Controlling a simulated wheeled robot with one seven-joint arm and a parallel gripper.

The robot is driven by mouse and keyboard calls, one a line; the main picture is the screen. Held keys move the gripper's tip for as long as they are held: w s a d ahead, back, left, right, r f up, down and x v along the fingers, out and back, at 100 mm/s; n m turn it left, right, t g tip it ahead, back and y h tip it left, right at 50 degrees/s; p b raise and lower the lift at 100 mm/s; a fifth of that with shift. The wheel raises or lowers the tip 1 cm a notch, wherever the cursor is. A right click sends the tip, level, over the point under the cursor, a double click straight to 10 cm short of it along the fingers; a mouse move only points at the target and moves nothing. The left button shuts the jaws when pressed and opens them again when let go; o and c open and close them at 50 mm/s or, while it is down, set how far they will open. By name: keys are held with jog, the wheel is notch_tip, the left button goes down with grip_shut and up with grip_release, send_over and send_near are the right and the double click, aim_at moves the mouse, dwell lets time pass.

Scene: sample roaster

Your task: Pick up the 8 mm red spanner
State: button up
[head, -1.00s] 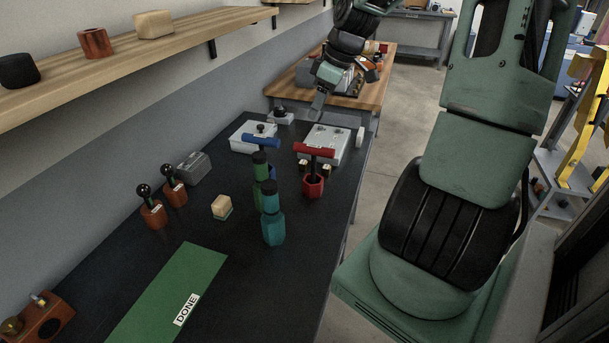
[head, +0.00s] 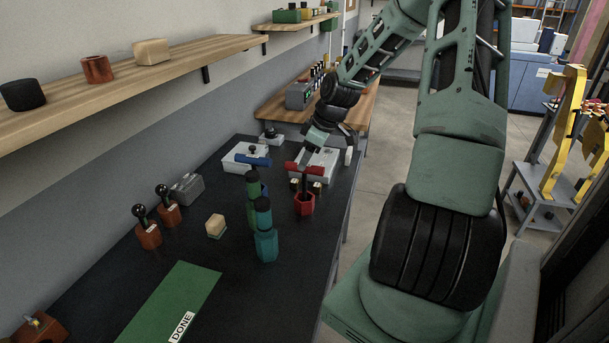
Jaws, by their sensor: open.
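The red spanner has a red T-shaped handle (head: 304,168) and stands upright, its dark shaft going down into a red hexagonal holder (head: 304,205) on the dark bench. My gripper (head: 308,156) points down just above and behind the red handle, its fingertips close to it in the picture. I cannot tell whether they touch it. My gripper is open, and the handle does not look held. A blue T-handled spanner (head: 254,162) stands to the left, its lower part hidden behind a green bottle-like piece (head: 253,208). Size markings are too small to read.
A teal bottle-like piece (head: 266,243) stands in front of the spanners. White boxes (head: 322,164) sit just behind the red spanner. A wooden block (head: 215,226), black-knobbed pieces (head: 148,235) and a green DONE mat (head: 172,300) occupy the left and front. A shelf (head: 130,75) runs along the wall.

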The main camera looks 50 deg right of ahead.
jog(key=p, duration=0.1)
send_over(304, 187)
jog(key=w, duration=0.1)
jog(key=shift+d+f, duration=0.15)
jog(key=shift+f, duration=2.5)
grip_shut()
